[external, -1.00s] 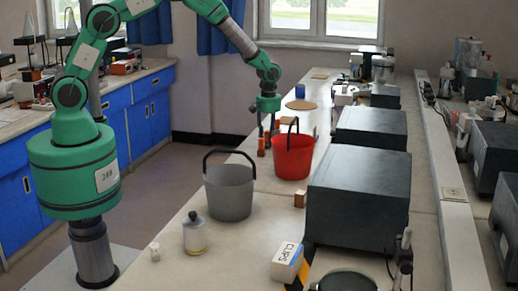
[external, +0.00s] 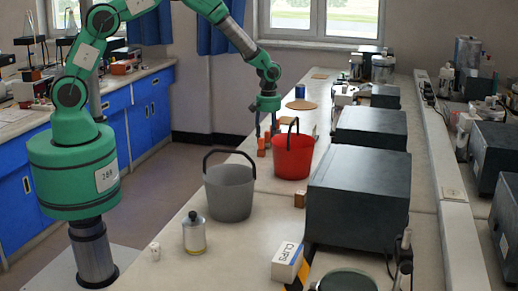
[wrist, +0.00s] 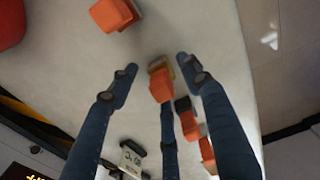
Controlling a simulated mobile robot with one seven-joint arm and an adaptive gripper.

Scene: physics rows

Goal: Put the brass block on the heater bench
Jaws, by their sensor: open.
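My gripper (external: 265,129) is open and points down over the bench just left of the red bucket. In the external view, orange tops (external: 262,150) show below the fingers, but the individual blocks are too small to tell apart. I cannot tell for sure which surface is the heater bench.
Other orange-topped pieces (wrist: 113,14) (wrist: 189,124) lie nearby. The red bucket (external: 292,160) stands close at the right, the grey bucket (external: 229,192) nearer the camera. Large dark boxes (external: 358,205) line the right side. A CLIPS box (external: 287,262) and a bottle (external: 194,236) stand in front.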

